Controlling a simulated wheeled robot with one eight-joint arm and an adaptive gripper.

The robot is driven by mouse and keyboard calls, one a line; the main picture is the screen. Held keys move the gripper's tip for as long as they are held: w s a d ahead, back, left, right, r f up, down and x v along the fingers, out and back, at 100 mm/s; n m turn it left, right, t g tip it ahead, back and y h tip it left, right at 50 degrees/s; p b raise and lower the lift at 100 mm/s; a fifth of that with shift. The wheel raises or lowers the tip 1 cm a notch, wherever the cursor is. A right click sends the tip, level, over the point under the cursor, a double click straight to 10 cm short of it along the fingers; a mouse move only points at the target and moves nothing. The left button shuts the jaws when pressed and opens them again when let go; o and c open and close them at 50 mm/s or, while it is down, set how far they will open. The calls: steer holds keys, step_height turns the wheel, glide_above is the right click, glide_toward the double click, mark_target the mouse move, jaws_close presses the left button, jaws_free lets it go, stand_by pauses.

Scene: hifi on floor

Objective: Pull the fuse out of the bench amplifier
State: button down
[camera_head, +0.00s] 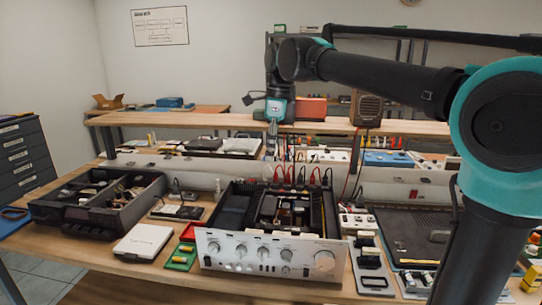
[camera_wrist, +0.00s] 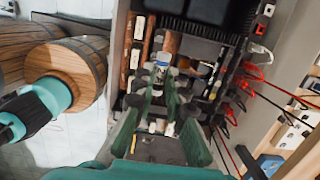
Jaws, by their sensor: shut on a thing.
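The bench amplifier (camera_head: 268,252) stands open-topped on the bench in the head view, its silver knobbed front facing me. Its open interior, with dark boards and parts, fills the middle of the wrist view (camera_wrist: 208,50). My gripper (camera_head: 271,152) points down above the back part of the amplifier. In the wrist view my gripper (camera_wrist: 162,74) has its green-sided fingers closed around a small pale, bluish-silver piece, which looks like the fuse (camera_wrist: 161,63). Its lower end and whether it touches the holder are hard to tell.
Red and black leads (camera_head: 303,174) rise behind the amplifier. An open dark chassis (camera_head: 92,203) lies left, a white box (camera_head: 143,241) and green tray (camera_head: 180,257) nearer. A dark unit (camera_head: 415,232) lies right. A shelf (camera_head: 215,120) runs behind.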

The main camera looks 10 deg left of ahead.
steer(key=shift+r, duration=2.8)
